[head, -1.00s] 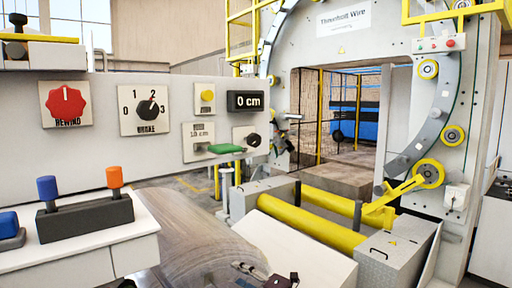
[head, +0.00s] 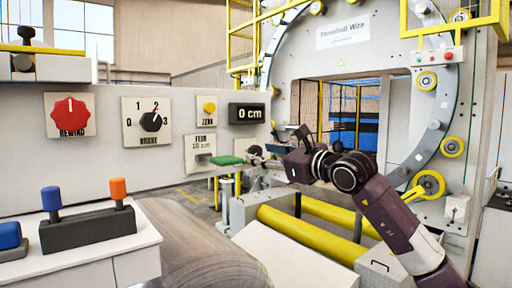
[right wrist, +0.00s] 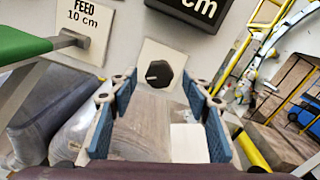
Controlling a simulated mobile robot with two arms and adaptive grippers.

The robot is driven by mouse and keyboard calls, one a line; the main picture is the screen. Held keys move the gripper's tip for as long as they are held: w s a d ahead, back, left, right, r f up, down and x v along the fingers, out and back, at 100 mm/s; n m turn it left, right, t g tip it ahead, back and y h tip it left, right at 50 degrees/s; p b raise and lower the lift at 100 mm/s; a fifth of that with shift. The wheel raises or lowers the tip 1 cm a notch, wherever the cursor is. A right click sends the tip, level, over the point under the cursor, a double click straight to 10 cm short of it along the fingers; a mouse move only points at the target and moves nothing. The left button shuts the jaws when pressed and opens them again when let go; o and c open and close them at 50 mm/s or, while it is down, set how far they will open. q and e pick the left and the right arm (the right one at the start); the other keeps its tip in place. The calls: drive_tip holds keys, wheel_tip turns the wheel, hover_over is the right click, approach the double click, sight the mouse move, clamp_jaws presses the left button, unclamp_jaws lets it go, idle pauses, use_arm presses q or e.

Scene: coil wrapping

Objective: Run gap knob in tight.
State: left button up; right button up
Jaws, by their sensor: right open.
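A black knob on a white square plate shows in the right wrist view (right wrist: 159,74), just beyond the fingertips and roughly centred between them. A light mark shows on the left of its face. No label on it can be read. In the head view my right gripper hides most of this knob. My right gripper (right wrist: 160,92) is open, with its blue pads spread to either side and nothing between them. In the head view my right gripper (head: 264,156) is at the panel, right of the feed plate. My left gripper is not in view.
The panel (head: 90,170) carries a red rewind knob (head: 70,115), a brake dial (head: 152,120), a yellow zero button (head: 209,107) and a 0 cm display (head: 246,113). A green-topped lever (head: 226,160) sits close left of my right gripper. Yellow rollers (head: 310,236) lie below.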

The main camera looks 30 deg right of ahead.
sight(258, 153)
drive_tip(key=w+p, duration=0.1)
drive_tip(key=w, duration=0.2)
drive_tip(key=shift+a+r, duration=0.1)
drive_tip(key=shift+a, duration=0.05)
drive_tip(key=shift+w, duration=0.2)
drive_tip(key=shift+c, duration=0.2)
drive_tip(key=c, duration=1.1)
drive_tip(key=shift+f, duration=0.2)
